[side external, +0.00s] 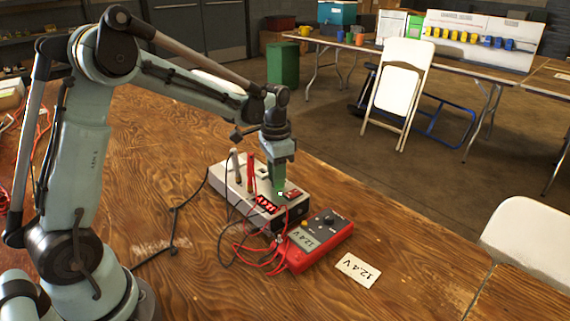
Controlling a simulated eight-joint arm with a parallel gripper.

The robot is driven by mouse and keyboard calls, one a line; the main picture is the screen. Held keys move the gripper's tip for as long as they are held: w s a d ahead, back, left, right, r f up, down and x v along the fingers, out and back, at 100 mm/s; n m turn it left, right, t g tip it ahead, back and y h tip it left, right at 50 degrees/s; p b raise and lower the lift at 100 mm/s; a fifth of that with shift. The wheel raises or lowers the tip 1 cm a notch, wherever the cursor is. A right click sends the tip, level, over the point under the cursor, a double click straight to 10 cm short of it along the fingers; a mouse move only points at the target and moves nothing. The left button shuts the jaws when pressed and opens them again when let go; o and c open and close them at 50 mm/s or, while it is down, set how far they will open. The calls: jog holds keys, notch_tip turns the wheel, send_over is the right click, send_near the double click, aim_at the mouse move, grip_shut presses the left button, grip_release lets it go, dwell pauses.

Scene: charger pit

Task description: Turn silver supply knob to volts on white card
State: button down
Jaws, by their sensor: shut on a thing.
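The supply, a grey box (232,187) with a red lit display (267,204), sits on the wooden table; its digits are too small to read surely. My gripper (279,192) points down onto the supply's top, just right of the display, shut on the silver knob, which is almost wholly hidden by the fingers. The white card (357,270) lies flat on the table at the right and reads 12.4 V. A red multimeter (318,241) lies between supply and card; its screen seems to show 12.4.
Black and red leads loop from the supply's upright plugs (250,172) to the meter and lie close around the display. A black cable (175,225) runs left over the table. The table right of the card is clear. A white folding chair (400,75) stands behind.

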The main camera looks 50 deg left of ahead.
jog(key=c, duration=0.9)
grip_release()
jog(key=shift+c, duration=0.2)
notch_tip(320, 180, up, 12)
jog(key=s+d+f+n+t, duration=0.1)
jog(key=s+d+f+t, duration=0.1)
jog(key=s, duration=0.5)
jog(key=s+d+f+n+t, duration=0.2)
jog(key=s+d+t, duration=0.3)
jog(key=s, duration=0.1)
jog(key=shift+s+d+f+n, duration=0.15)
jog(key=shift+s+d+n, duration=0.15)
jog(key=shift+s, duration=0.1)
